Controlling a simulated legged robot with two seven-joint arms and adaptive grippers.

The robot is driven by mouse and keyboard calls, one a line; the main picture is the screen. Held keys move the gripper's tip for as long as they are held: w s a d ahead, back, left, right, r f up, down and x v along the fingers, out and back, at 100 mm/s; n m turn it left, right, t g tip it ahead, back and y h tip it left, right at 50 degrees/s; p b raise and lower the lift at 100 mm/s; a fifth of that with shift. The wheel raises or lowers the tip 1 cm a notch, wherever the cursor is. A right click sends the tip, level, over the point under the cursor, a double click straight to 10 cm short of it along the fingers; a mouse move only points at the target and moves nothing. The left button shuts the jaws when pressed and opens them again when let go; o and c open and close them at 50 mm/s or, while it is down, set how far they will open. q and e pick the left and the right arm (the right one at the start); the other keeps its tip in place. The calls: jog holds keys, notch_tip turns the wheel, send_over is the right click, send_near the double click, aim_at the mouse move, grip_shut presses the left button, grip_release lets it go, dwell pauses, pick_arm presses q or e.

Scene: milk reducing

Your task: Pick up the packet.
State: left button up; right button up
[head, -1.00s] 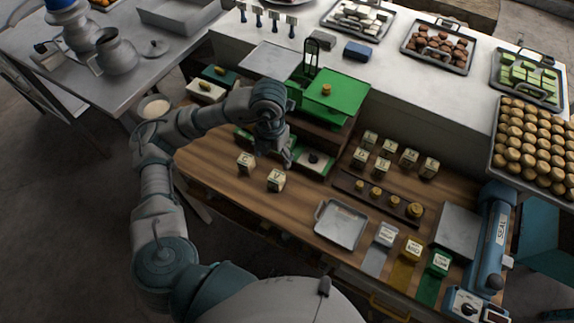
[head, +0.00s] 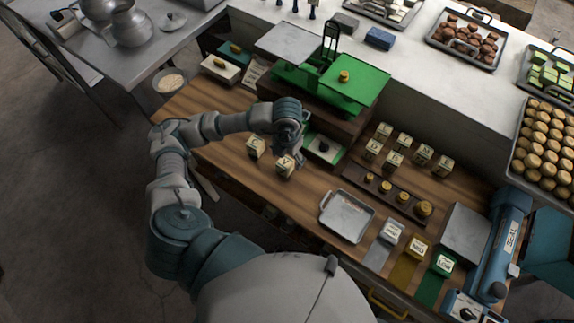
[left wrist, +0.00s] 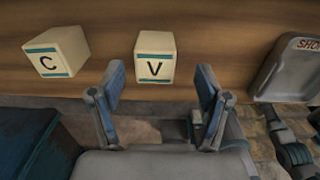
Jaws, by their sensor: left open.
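Two small cream packets with teal edges stand near the front edge of the wooden counter: one lettered C (head: 255,147) and one lettered V (head: 285,165). In the left wrist view the V packet (left wrist: 155,58) lies just beyond and between the fingertips, and the C packet (left wrist: 56,52) is to its left. My left gripper (left wrist: 160,82) is open and empty. In the head view the left gripper (head: 297,150) hangs beside the V packet, at its upper right; whether they touch is unclear. Several similar packets (head: 383,132) stand farther right. My right gripper is not in view.
A green balance scale (head: 352,82) stands behind the gripper. The front counter edge is close to the packets.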

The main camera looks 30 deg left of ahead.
aim_at(285, 162)
pick_arm(q)
jog(key=f, duration=0.4)
jog(key=shift+s+a+p, duration=0.25)
jog(key=shift+a+p, duration=0.05)
jog(key=shift+a+f, duration=0.1)
jog(key=shift+f, duration=0.15)
jog(key=shift+w+a+f, duration=0.1)
jog(key=shift+a, duration=0.1)
jog(key=shift+d, duration=0.1)
jog(key=shift+c, duration=0.7)
jog(key=shift+d, duration=0.25)
jog(key=c, duration=1.1)
jog(key=shift+d, duration=0.1)
jog(key=shift+c, duration=0.2)
jog(key=shift+r, duration=0.2)
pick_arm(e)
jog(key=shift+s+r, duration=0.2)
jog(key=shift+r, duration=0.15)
